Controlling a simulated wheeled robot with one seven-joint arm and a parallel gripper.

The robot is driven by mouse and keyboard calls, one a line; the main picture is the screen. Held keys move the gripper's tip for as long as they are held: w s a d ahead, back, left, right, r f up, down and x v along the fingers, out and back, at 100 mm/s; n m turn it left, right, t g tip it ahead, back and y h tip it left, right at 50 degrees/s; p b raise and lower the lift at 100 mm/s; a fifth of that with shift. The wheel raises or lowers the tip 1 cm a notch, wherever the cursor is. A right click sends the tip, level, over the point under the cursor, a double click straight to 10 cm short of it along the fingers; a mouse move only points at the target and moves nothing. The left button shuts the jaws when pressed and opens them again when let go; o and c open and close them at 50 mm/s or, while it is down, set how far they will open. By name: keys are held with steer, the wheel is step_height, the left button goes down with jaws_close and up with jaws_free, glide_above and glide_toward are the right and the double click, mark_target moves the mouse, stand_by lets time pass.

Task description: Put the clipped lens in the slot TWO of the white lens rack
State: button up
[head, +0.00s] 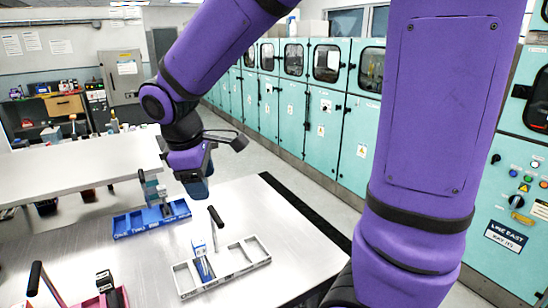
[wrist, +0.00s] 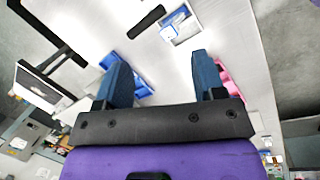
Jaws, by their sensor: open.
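The white lens rack (head: 240,270) lies on the metal table, with several open compartments. A blue and white piece (head: 201,262) stands tilted in its left half; I cannot tell if it is the clipped lens, and the slot labels are too small to read. A similar white and blue piece in a pale tray shows at the top of the wrist view (wrist: 180,30). My gripper (head: 197,192) hangs above the table, behind and above the white rack, near the blue rack. Its two blue fingers stand wide apart in the wrist view (wrist: 162,78), with nothing between them.
A blue rack (head: 128,224) holding an upright module (head: 164,207) stands at the back left. A dark handle (head: 216,217) rises behind the white rack. A dark module (head: 106,288) and another handle (head: 34,278) are at the front left. A pink part (wrist: 232,85) shows beside the right finger.

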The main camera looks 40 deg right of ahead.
steer(key=s+d+r+m+t+y, duration=0.1)
steer(key=s+d+r+m+t, duration=0.1)
steer(key=s, duration=0.6)
steer(key=s+d+r+m+t+y, duration=0.1)
steer(key=s+d+r+m+t, duration=0.1)
steer(key=s+r+m, duration=0.4)
steer(key=shift+s+d+r+m+t+y, duration=0.3)
steer(key=shift+s+d+m+t, duration=0.1)
steer(key=shift+s+d+m, duration=0.55)
